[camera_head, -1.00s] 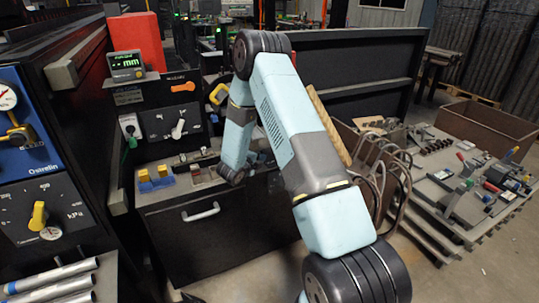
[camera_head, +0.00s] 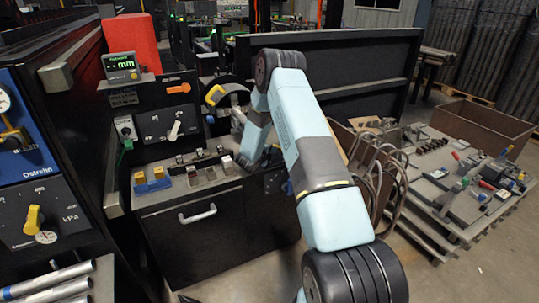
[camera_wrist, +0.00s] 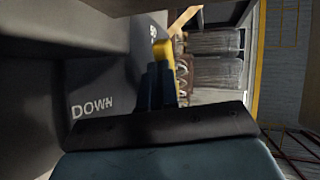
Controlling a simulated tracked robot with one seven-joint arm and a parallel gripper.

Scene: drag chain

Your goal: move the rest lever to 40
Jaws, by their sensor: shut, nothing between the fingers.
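In the wrist view my gripper (camera_wrist: 161,72) is shut, its dark fingers together with nothing between them. A yellow piece (camera_wrist: 163,50) shows just past the fingertips. It may be the rest lever's grip; I cannot tell whether the fingers touch it. The grey panel (camera_wrist: 115,75) beside it carries the word DOWN and a small marking near the yellow piece, too small to read surely. A dial (camera_head: 273,181) shows there on the cabinet front, partly behind the arm.
A yellow handle (camera_head: 215,95) sits by a black wheel behind the cabinet. Yellow-and-blue blocks (camera_head: 152,182) lie on the cabinet top. Bent hoses (camera_head: 385,175) and a pallet (camera_head: 450,205) with tools stand to the right. Open floor lies in front.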

